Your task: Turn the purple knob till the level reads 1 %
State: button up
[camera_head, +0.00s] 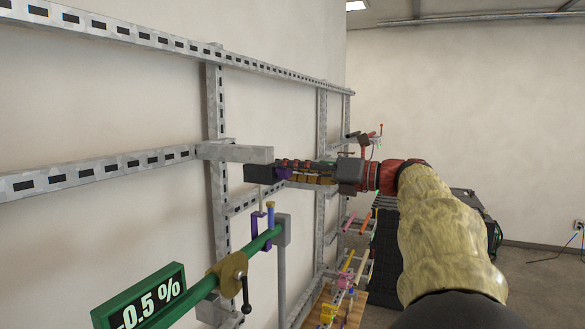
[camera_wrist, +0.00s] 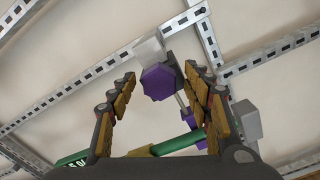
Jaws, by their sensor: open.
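The purple knob (camera_wrist: 158,82) shows its faceted end in the wrist view, below a grey bracket block. A small part of the purple knob (camera_head: 283,173) also shows in the head view, at the end of the grey bracket arm. My gripper (camera_wrist: 160,76) is open, with one finger on each side of the knob and gaps on both sides. In the head view my gripper (camera_head: 284,168) reaches in from the right, its fingers partly hiding the knob. The green level display (camera_head: 139,300) reads -0.5 %.
A green pipe (camera_head: 187,312) runs below the knob, with a brass clamp (camera_head: 229,270) and a purple clamp (camera_head: 259,236) on it. Slotted metal rails (camera_head: 100,172) line the wall. Coloured parts (camera_head: 344,280) stand lower right, by a black case (camera_head: 460,215).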

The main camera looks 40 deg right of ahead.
jog(key=c, duration=0.3)
jog(key=c, duration=0.8)
jog(key=shift+c, duration=0.3)
jog(key=shift+n, duration=0.4)
